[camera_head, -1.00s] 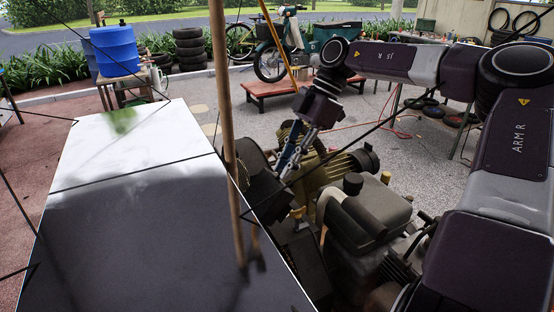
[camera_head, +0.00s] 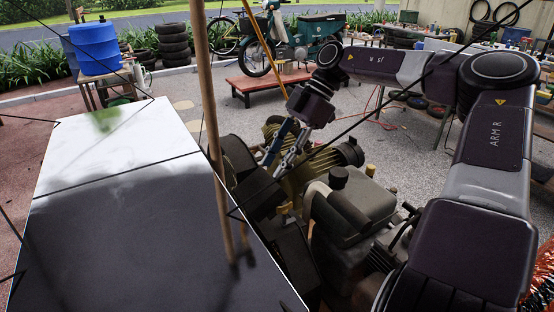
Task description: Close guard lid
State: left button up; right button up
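The compressor (camera_head: 349,205) stands right of centre, with its brass-coloured pump part (camera_head: 298,172) behind. A dark panel (camera_head: 238,163), which looks like the guard lid, stands tilted at the pump's left side; its hinge and far edge are hidden. My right gripper (camera_head: 273,170) reaches down and left over the pump. Its two slim fingers look apart, with their tips close to the dark panel's right side. I cannot tell whether they touch it, and I see nothing held between them. My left gripper is not in view.
A large flat panel (camera_head: 120,235), bright behind and dark in front, fills the left foreground. A wooden pole (camera_head: 207,100) and thin dark lines cross the view. A blue barrel (camera_head: 92,48), stacked tyres (camera_head: 173,45) and a motorbike on a red platform (camera_head: 265,82) stand farther back on open paving.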

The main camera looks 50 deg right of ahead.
jog(key=shift+f, duration=0.1)
jog(key=v, duration=1.2)
dwell(0.4)
